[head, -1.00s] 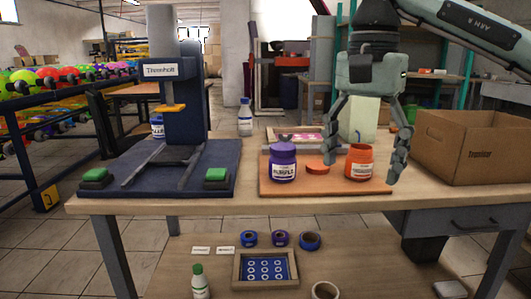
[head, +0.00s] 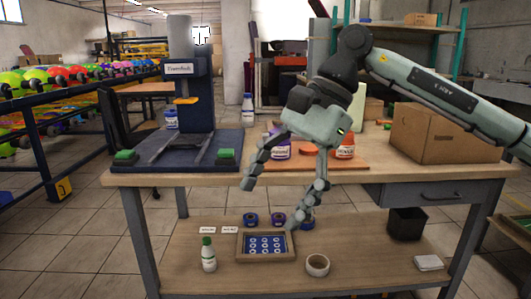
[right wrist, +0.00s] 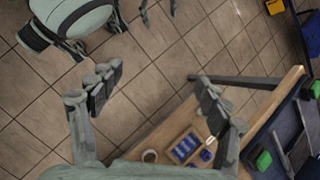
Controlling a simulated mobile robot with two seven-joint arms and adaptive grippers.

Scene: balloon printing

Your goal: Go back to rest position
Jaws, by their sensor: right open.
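My right gripper (head: 268,205) hangs open and empty in front of the table's front edge, its fingers pointing down and left. In the right wrist view its spread fingers (right wrist: 150,108) have only floor tiles and a bit of the lower shelf between them. The purple jar (head: 281,148) and the orange jar (head: 345,147) stand on the orange board (head: 350,163) behind it, both partly covered by the gripper and arm. My left gripper is not in the head view. Some of my own body shows at the upper left of the right wrist view.
The worktable (head: 300,178) holds a blue press (head: 185,110) with two green buttons at left and a cardboard box (head: 440,135) at right. The lower shelf carries a framed blue tray (head: 265,245), a white bottle (head: 208,255) and tape rolls. Tiled floor in front is clear.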

